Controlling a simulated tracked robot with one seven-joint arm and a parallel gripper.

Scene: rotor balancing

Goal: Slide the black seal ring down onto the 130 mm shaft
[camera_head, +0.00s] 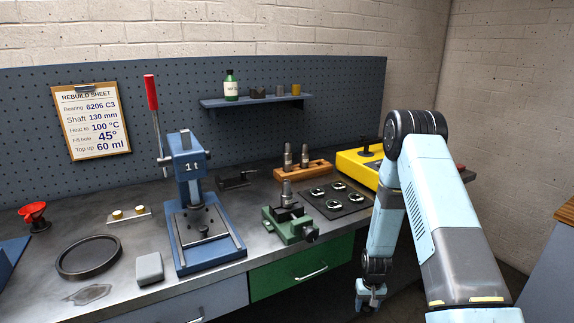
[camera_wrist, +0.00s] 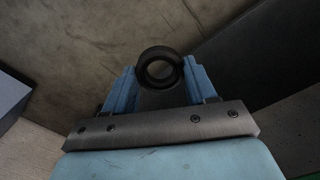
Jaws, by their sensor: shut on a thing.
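The black seal ring (camera_wrist: 159,51) is held between the two blue fingertips of my gripper (camera_wrist: 160,76) in the wrist view, its hole facing the camera. In the head view my gripper (camera_head: 370,297) hangs low at the front edge of the bench, right of the green drawer; the ring cannot be made out there. A metal shaft (camera_head: 287,193) stands upright in a green vise (camera_head: 290,225), up and to the left of my gripper. Two more metal shafts stand in a wooden rack (camera_head: 303,171) behind. No length marks are readable on the shafts.
A blue press (camera_head: 187,165) with a red lever stands left of the vise. A dark plate (camera_head: 352,206) with several bearings lies right of it, and a yellow device (camera_head: 358,166) sits behind.

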